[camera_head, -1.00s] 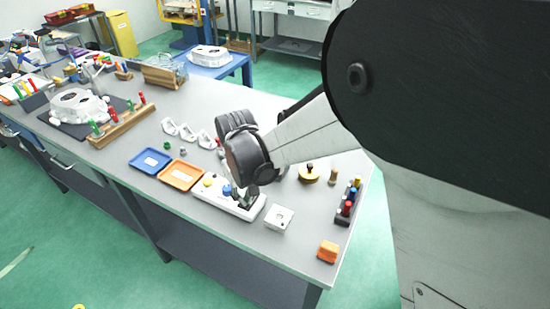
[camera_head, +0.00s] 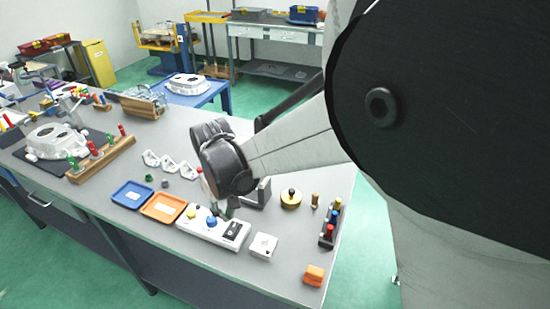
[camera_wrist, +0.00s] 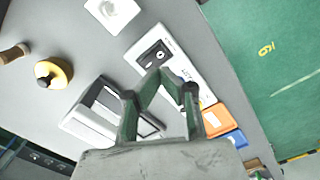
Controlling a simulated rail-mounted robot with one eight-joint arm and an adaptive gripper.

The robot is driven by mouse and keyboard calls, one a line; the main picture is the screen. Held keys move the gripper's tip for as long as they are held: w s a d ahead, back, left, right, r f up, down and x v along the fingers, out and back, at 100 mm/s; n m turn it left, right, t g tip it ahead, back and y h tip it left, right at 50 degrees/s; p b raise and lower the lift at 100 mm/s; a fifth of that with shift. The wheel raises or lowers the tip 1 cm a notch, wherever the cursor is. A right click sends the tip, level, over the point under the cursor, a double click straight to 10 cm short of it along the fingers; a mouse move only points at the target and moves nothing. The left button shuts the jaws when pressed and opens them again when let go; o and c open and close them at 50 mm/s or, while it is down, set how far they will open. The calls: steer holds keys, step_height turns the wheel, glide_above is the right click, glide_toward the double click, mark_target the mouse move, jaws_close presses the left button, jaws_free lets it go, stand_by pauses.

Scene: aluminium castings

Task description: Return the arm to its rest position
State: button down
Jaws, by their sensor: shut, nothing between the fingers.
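My gripper (camera_wrist: 162,76) is shut and empty. In the wrist view its dark green fingers come together over the bench, close to the white control box (camera_wrist: 170,62) in the picture. In the head view only its lower end (camera_head: 224,212) shows beneath my black wrist, at the back edge of the control box (camera_head: 212,231). That box carries yellow and blue buttons and a black rocker switch (camera_head: 233,230). My arm reaches out from the right over the bench. The height of the fingertips above the bench is hard to tell.
Near my gripper are a grey bracket (camera_head: 260,193), a round yellow knobbed piece (camera_head: 291,198), a rack of coloured pegs (camera_head: 330,225), and orange (camera_head: 163,207) and blue (camera_head: 131,195) trays. A white square piece (camera_head: 263,247) and an orange block (camera_head: 314,275) lie in front.

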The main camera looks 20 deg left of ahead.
steer(key=shift+r, duration=0.2)
steer(key=w+d+r+m+t+y, duration=0.3)
steer(key=w+r+m, duration=0.1)
steer(key=w+r, duration=0.75)
steer(key=d+r+m+t+b, duration=0.1)
steer(key=d+r, duration=0.2)
steer(key=d, duration=0.8)
steer(key=d+r+m+t, duration=0.1)
steer(key=d+r+m, duration=0.1)
steer(key=d, duration=0.8)
steer(key=s+d+f+m+t+h+b, duration=0.1)
steer(key=s+d+m, duration=0.1)
steer(key=s+d, duration=0.6)
steer(key=s+d+f+m+t+h+b, duration=0.1)
steer(key=s+d+f+m+h, duration=0.1)
steer(key=s+d, duration=0.7)
steer(key=d, duration=0.7)
steer(key=shift+s+d+f, duration=0.15)
steer(key=shift+d+f, duration=0.15)
